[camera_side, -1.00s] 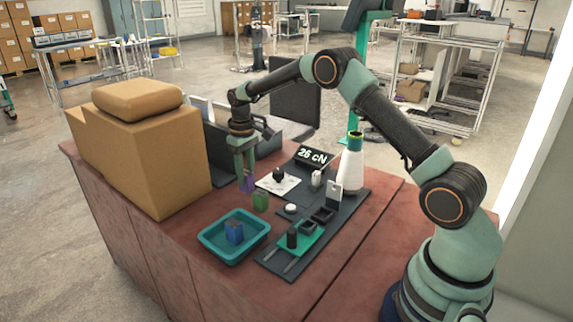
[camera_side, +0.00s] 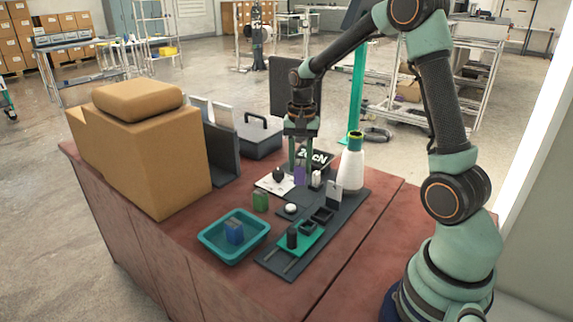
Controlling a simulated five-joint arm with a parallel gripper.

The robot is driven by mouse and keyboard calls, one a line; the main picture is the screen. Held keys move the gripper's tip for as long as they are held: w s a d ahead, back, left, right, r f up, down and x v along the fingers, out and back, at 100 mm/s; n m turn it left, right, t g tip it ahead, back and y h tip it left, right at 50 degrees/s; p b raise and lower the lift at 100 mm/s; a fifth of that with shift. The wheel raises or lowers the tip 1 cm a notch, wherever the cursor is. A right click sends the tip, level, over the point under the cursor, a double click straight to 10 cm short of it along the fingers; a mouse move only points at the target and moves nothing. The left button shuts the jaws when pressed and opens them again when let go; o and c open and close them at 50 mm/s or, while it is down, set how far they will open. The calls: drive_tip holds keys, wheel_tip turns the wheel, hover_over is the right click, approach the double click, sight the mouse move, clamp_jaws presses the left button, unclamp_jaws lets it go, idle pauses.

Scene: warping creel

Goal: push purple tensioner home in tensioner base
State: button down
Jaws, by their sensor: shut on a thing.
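My gripper (camera_side: 301,166) points down above the far part of the dark board (camera_side: 277,261). It is shut on the purple tensioner (camera_side: 300,177), a small upright block between the fingertips. The tensioner appears near the white card and the small white piece. I cannot tell whether its lower end touches anything. Dark square sockets (camera_side: 322,215) stand nearer on the board; I cannot tell for sure which part is the tensioner base.
A white cone (camera_side: 352,170) stands right of my gripper, and the sign (camera_side: 318,157) behind is partly hidden. A large cardboard box (camera_side: 150,160) stands at left.

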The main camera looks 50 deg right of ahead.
drive_tip(key=shift+s+d+f+m, duration=0.1)
drive_tip(key=shift+s+f+m, duration=0.8)
drive_tip(key=shift+s, duration=0.3)
drive_tip(key=shift+s+f+m, duration=0.8)
drive_tip(key=shift+s+m, duration=0.15)
drive_tip(key=shift+s, duration=0.3)
drive_tip(key=shift+s+d+f+m, duration=0.1)
drive_tip(key=shift+s+f+m, duration=0.8)
drive_tip(key=shift+s, duration=0.3)
drive_tip(key=shift+f, duration=0.4)
drive_tip(key=shift+f, duration=0.5)
drive_tip(key=shift+f, duration=0.7)
drive_tip(key=shift+c, duration=1)
unclamp_jaws()
